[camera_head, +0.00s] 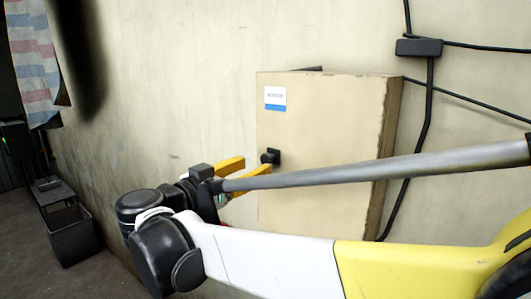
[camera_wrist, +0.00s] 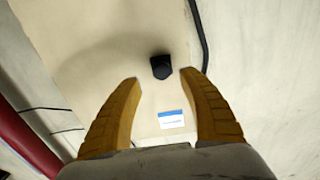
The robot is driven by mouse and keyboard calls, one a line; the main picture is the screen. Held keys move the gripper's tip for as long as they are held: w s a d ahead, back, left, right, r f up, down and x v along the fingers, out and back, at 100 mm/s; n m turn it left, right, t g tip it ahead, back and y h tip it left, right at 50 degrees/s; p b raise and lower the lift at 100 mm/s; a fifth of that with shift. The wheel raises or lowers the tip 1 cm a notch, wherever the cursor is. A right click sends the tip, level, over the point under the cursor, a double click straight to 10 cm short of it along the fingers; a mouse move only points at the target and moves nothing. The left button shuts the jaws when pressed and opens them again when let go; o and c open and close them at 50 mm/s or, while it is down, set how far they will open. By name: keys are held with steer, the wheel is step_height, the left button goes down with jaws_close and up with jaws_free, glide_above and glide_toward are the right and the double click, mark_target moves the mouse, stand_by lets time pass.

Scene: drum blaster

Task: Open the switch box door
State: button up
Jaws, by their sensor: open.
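The switch box (camera_head: 330,115) is a beige box on the wall, and its front door (camera_head: 285,135) is shut. A small black knob (camera_head: 270,157) sticks out near the door's left edge. My gripper (camera_head: 252,167) has yellow fingers, and they are open just in front of and to the left of the knob. In the wrist view my gripper (camera_wrist: 158,78) is open and empty. The knob (camera_wrist: 161,67) shows just beyond the fingertips, nearer the right finger; I cannot tell whether they touch. The lower door is partly hidden behind my arm.
A blue and white label (camera_head: 275,98) is on the door's upper left. Black cables and a junction piece (camera_head: 419,47) run along the wall right of the box. A dark bin (camera_head: 70,233) stands at the far left, below a striped cloth (camera_head: 33,65).

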mark_target(265, 161)
steer(key=p+x, duration=0.1)
steer(key=x, duration=0.5)
steer(key=shift+w, duration=0.25)
jaws_close()
steer(key=shift+s, duration=0.1)
